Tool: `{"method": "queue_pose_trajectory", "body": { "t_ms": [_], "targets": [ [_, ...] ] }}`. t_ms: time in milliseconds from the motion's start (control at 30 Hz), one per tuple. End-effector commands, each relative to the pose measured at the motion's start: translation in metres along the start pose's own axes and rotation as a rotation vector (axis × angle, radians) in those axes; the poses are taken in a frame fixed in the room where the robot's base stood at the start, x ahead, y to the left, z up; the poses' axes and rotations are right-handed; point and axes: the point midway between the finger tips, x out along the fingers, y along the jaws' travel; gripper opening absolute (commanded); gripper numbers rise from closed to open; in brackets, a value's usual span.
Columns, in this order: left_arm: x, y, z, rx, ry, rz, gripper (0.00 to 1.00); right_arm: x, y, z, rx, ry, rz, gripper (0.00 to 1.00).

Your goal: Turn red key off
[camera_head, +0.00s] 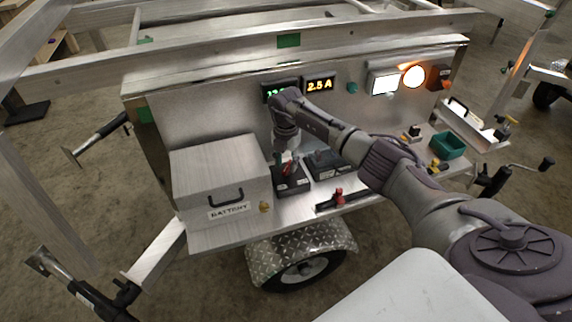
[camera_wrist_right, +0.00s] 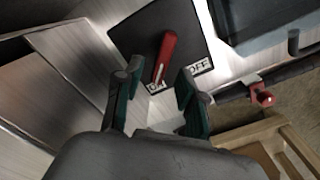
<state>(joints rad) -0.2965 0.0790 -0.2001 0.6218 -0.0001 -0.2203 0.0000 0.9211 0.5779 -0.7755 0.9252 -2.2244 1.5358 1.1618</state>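The red key (camera_wrist_right: 166,58) shows in the right wrist view as a red lever on a dark square plate (camera_wrist_right: 190,30) with white lettering along its edge. In the head view, the red key (camera_head: 287,168) shows small on a dark box on the trailer's shelf, partly hidden by my gripper. My right gripper (camera_wrist_right: 160,92) is open, with its green-padded fingers apart. The key's near end lies close to the gap between the fingertips. I cannot tell whether they touch it. In the head view, my right gripper (camera_head: 284,157) points down at the key. My left gripper is not in view.
A metal battery box (camera_head: 210,180) stands left of the key. Another dark box (camera_head: 325,163) sits to its right, and a red clamp-like part (camera_head: 338,196) is at the shelf's front edge. A lit display (camera_head: 320,85) reads 2.5 A, and a bright lamp (camera_head: 413,76) glows.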

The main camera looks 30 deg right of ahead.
Motion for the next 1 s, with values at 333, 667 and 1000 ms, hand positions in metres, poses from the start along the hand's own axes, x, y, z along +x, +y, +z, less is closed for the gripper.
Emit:
{"method": "queue_pose_trajectory", "body": {
  "t_ms": [333, 667, 1000],
  "targets": [
    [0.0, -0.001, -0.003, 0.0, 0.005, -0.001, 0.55, 0.015, 0.0, 0.0, 0.0, 0.0, 0.001, 0.4],
    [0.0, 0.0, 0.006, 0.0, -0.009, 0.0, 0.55, 0.015, 0.0, 0.0, 0.0, 0.0, 0.001, 0.06],
    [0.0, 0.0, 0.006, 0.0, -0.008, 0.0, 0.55, 0.015, 0.0, 0.0, -0.01, -0.001, 0.001, 0.0]
  ]
}}
